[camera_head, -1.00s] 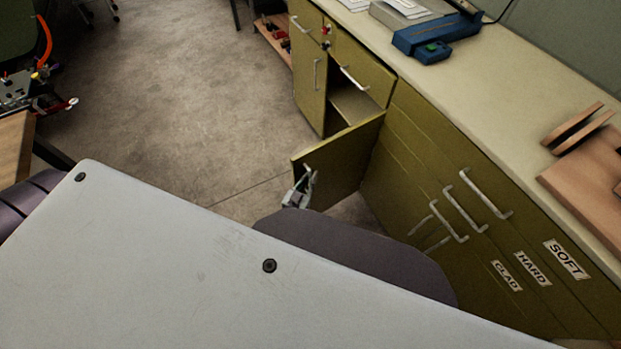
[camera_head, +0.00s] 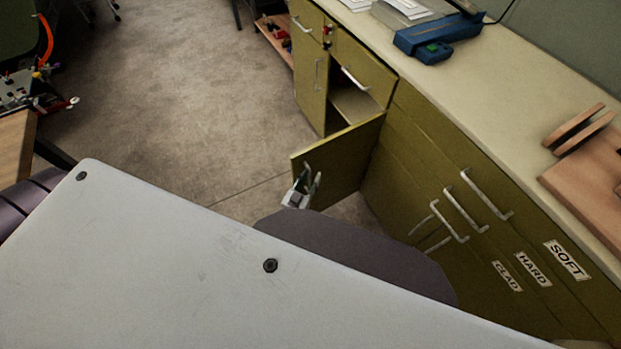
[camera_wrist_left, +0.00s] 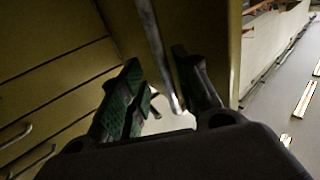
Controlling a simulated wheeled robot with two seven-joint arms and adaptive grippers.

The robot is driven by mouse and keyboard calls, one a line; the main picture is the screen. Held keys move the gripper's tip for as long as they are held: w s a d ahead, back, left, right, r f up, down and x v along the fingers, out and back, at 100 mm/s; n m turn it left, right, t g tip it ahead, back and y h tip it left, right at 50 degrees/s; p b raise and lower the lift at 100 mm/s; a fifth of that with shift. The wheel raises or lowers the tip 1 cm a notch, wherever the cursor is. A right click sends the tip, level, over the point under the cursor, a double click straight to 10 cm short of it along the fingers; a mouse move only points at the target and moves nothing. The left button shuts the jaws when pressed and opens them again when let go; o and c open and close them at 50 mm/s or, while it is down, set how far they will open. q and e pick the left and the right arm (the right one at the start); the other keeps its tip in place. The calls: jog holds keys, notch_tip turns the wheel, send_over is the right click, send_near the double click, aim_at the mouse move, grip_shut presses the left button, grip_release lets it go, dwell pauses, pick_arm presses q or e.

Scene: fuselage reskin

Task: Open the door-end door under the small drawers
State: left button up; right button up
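The olive door (camera_head: 345,162) under the small drawer (camera_head: 362,65) stands swung well out from the cabinet. Part of the cabinet's open inside (camera_head: 352,103) shows behind it. My left gripper (camera_head: 302,190) is at the door's free edge, by its handle. In the left wrist view the door's pale bar handle (camera_wrist_left: 152,45) runs down between the fingers of my left gripper (camera_wrist_left: 160,88). The fingers are spread, with a gap beside the bar; whether either finger touches it I cannot tell. My right gripper is not in view.
To the right are wide drawers (camera_head: 425,165) with bar handles and labels, all shut. The pale counter (camera_head: 490,80) carries a blue tool (camera_head: 435,35) and wooden pieces (camera_head: 590,165). Concrete floor (camera_head: 200,110) left of the door is clear.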

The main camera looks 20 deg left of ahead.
pick_arm(q)
jog(key=s, duration=1.1)
jog(key=shift+s+a, duration=0.35)
jog(key=shift+a, duration=0.05)
jog(key=shift+s, duration=0.1)
dwell(0.5)
